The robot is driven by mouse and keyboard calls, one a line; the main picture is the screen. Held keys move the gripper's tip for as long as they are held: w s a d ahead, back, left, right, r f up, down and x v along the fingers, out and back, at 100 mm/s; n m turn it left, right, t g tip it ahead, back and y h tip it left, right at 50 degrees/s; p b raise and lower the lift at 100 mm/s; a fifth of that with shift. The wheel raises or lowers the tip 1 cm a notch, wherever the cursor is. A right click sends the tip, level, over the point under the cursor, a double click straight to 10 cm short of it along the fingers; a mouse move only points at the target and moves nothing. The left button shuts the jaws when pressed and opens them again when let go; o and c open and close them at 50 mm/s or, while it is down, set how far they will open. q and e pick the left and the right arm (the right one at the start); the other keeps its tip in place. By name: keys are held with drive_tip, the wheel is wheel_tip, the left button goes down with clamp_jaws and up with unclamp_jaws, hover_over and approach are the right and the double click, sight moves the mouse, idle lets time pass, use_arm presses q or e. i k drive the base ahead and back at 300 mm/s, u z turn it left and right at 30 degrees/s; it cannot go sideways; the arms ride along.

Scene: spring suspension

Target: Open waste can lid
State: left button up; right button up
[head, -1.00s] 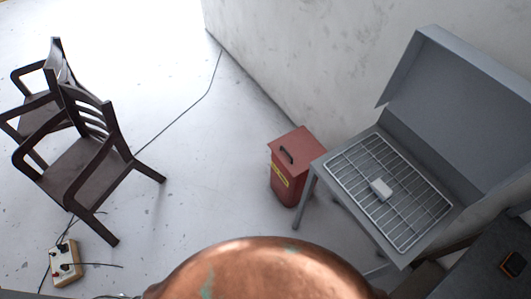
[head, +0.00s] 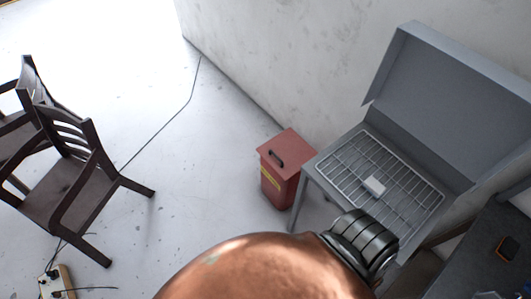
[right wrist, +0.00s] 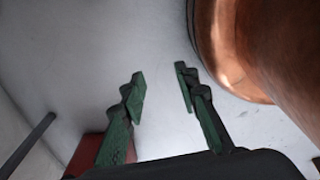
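The waste can (head: 279,190) is a red box with a yellow label, standing on the floor in the middle of the head view. Its flat red lid (head: 287,147) is down and has a dark handle (head: 276,159) on top. In the right wrist view my right gripper (right wrist: 159,85) has its two green fingers apart with nothing between them. A red surface (right wrist: 90,150), probably the can, shows partly behind the left finger there. My left gripper is not in view.
Dark wooden chairs (head: 75,190) stand at left, near a power box (head: 57,282).

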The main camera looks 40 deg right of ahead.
sight(287, 152)
drive_tip(key=i, duration=0.9)
drive_tip(key=z, duration=1.85)
